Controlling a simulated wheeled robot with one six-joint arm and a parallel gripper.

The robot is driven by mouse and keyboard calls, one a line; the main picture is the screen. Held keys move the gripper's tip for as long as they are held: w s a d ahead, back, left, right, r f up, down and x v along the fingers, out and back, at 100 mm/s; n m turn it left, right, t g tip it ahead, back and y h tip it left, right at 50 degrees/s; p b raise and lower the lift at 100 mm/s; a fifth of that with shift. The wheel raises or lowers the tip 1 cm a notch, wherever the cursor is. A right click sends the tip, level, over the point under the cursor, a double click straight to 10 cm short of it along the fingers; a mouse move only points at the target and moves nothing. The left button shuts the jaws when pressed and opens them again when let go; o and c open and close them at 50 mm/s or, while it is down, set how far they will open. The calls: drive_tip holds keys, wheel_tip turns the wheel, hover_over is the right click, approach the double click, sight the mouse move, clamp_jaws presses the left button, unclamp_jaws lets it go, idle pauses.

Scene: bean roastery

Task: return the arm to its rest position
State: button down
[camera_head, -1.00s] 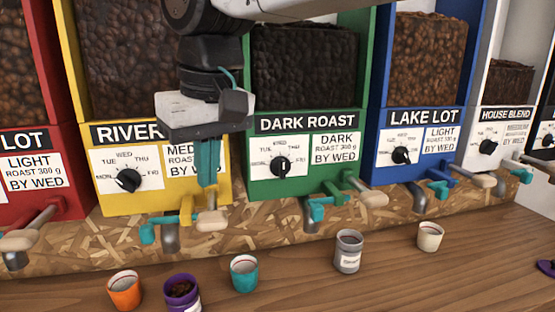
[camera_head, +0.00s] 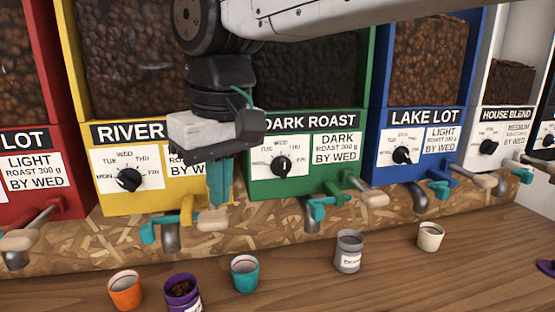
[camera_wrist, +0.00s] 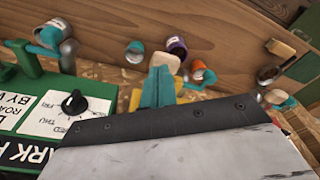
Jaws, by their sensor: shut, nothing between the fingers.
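My gripper (camera_head: 220,182) hangs with its teal fingers pointing down in front of the gap between the yellow River dispenser (camera_head: 125,205) and the green Dark Roast dispenser (camera_head: 262,187). The fingers are shut with nothing between them. My arm reaches in from the top of the head view and hides part of both dispensers' labels and bean windows. In the wrist view the shut teal fingers (camera_wrist: 157,88) show in the middle, with a wooden-tipped handle just beyond them. I cannot tell whether they touch it.
Red, blue Lake Lot (camera_head: 420,190) and white House Blend dispensers flank these, with handles and spouts sticking out. Below stand an orange cup (camera_head: 124,291), a purple cup with beans (camera_head: 182,295), a teal cup (camera_head: 244,274), a grey cup (camera_head: 348,252) and a cream cup (camera_head: 430,237).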

drive_tip(key=s+d+f+m, duration=0.3)
drive_tip(key=d+f, duration=0.1)
drive_tip(key=d, duration=0.7)
drive_tip(key=s+d+f+m, duration=0.3)
drive_tip(key=s+d+f, duration=0.1)
drive_tip(key=d, duration=0.8)
drive_tip(key=s+d+f+m+h, duration=0.1)
drive_tip(key=s+d+f+m, duration=0.2)
drive_tip(key=d, duration=0.8)
drive_tip(key=shift+s+d+f, duration=0.3)
drive_tip(key=shift+s+f, duration=0.4)
drive_tip(key=shift+f, duration=0.7)
